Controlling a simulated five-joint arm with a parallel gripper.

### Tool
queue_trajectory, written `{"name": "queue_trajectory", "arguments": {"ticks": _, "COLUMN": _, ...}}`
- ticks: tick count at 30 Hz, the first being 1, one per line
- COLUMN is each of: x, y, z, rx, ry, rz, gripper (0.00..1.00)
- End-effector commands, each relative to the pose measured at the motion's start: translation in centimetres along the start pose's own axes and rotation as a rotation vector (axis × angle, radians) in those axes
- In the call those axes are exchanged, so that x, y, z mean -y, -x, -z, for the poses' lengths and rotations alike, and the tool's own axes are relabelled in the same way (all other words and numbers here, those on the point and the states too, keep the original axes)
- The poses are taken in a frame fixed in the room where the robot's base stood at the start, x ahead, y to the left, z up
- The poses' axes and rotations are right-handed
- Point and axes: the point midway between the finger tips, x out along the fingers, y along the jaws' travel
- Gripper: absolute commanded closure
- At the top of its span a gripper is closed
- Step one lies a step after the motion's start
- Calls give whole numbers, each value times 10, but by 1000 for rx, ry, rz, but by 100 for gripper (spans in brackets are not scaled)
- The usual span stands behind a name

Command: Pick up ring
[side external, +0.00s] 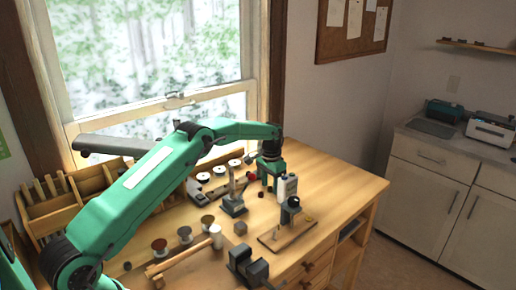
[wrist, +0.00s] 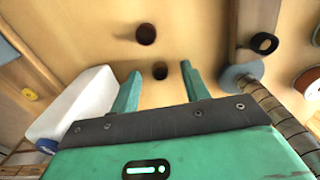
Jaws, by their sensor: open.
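My gripper (wrist: 160,72) is open and points down over the wooden workbench; it also shows in the side external view (side external: 268,182). A small dark round piece (wrist: 160,70), possibly the ring, appears between the fingertips in the wrist view. Neither finger visibly grips it, and its height below the tips is unclear. A larger dark brown round piece (wrist: 146,34) lies beyond the fingertips. A black ring-shaped piece (wrist: 264,43) with a visible opening is to the right. I cannot tell for certain which of these is the task's ring.
A white bottle (wrist: 75,105) stands close to the left finger; it also shows in the side external view (side external: 288,187). A ribbed rod (wrist: 275,105) rises at the right. A small stand (side external: 234,204), mallet (side external: 216,236) and vise (side external: 248,268) occupy the workbench (side external: 345,190).

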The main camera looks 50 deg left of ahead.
Motion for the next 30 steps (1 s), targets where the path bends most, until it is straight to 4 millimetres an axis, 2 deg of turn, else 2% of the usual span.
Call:
{"name": "queue_trajectory", "arguments": {"ticks": 17, "x": 0, "y": -3, "z": 0, "rx": -1, "ry": 0, "rz": 0, "gripper": 54}}
{"name": "queue_trajectory", "arguments": {"ticks": 24, "x": 0, "y": -3, "z": 0, "rx": -1, "ry": 0, "rz": 0, "gripper": 100}}
{"name": "queue_trajectory", "arguments": {"ticks": 30, "x": 0, "y": -3, "z": 0, "rx": -1, "ry": 0, "rz": 0, "gripper": 100}}
